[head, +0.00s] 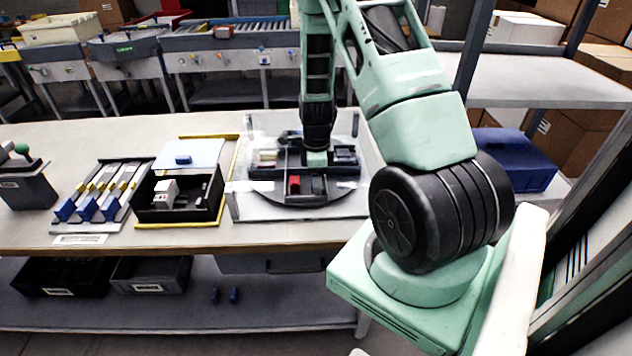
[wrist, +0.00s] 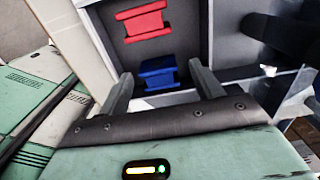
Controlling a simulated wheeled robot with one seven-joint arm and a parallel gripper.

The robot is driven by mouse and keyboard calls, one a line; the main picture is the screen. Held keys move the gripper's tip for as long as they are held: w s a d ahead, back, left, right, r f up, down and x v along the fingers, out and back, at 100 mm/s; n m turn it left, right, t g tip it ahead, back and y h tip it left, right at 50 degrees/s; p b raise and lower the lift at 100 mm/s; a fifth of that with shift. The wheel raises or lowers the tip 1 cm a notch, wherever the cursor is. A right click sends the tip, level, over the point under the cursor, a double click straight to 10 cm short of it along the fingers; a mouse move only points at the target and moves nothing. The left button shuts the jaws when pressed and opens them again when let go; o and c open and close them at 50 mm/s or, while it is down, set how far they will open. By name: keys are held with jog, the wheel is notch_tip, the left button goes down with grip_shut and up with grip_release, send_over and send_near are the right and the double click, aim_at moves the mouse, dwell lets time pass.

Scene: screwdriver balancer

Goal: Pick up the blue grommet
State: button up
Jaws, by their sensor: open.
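The blue grommet (wrist: 158,73) is a small spool-shaped piece in a grey compartment in the wrist view. A red piece (wrist: 141,21) of like shape lies beyond it in the same compartment. My gripper (wrist: 160,70) is open, its two fingers apart to the left and right of the blue grommet. I cannot tell whether either finger touches it. In the head view my gripper (head: 317,158) points down over the dark divided tray (head: 262,172) on the round turntable (head: 305,208). Its fingertips and the blue grommet cannot be made out there.
Compartment walls (wrist: 196,35) stand close around the fingers. Left of the turntable is a black bin (head: 178,212) with white parts. Further left is a rack (head: 105,205) with blue-ended lanes. A blue bin (head: 515,158) sits at the right.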

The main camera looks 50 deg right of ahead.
jog(key=shift+f, duration=0.45)
jog(key=c, duration=1.2)
jog(key=shift+r, duration=0.1)
